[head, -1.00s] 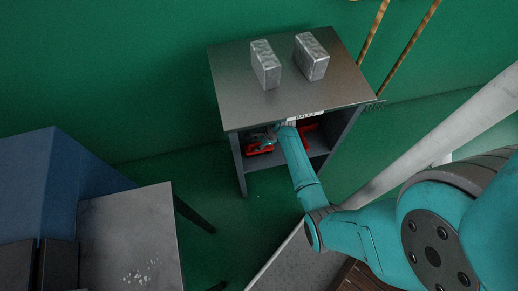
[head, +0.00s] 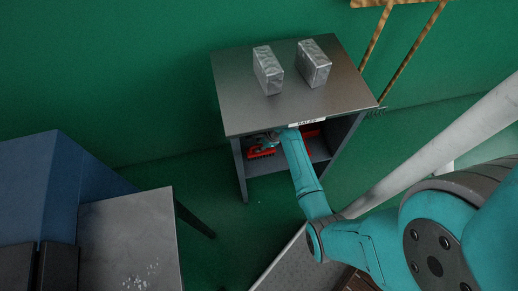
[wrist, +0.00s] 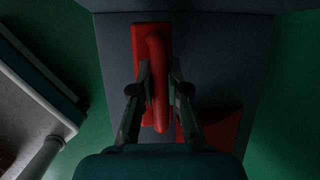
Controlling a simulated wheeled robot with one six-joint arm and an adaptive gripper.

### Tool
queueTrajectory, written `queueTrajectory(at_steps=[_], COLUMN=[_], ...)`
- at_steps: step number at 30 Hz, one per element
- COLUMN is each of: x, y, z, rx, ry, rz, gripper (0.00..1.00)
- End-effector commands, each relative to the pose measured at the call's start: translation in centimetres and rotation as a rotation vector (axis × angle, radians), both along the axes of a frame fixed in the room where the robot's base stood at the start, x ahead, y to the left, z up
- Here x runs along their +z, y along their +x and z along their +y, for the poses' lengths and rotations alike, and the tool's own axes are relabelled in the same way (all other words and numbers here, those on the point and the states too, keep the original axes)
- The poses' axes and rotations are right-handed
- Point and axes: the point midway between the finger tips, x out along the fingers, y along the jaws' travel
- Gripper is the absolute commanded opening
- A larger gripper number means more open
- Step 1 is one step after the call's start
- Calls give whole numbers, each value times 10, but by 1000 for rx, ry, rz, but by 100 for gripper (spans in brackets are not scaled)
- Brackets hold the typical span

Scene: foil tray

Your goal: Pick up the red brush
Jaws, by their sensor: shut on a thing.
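The red brush (head: 261,153) is inside the open lower compartment of a metal cabinet, at its left side in the head view. In the wrist view the brush's flat red body (wrist: 139,45) and rounded red handle (wrist: 157,65) show. My gripper (wrist: 160,75) is shut on the handle, one finger on each side of it. In the head view my gripper (head: 270,139) is partly hidden under the cabinet top. I cannot tell whether the brush touches the shelf.
Another red object (wrist: 220,131) lies right of the brush in the compartment. The cabinet top (head: 235,100) is close above my arm and bears two silver blocks (head: 268,70) (head: 313,63). A grey table (head: 130,235) and blue box (head: 40,190) stand left. Green floor lies between.

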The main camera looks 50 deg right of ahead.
Motion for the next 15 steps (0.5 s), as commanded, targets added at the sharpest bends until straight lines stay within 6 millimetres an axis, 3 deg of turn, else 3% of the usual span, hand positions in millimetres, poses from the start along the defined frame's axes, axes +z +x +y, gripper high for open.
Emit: queueTrajectory(at_steps=[15], x=[4], y=[-100], z=[62], rx=[-1], ry=[1], rz=[1], gripper=[0])
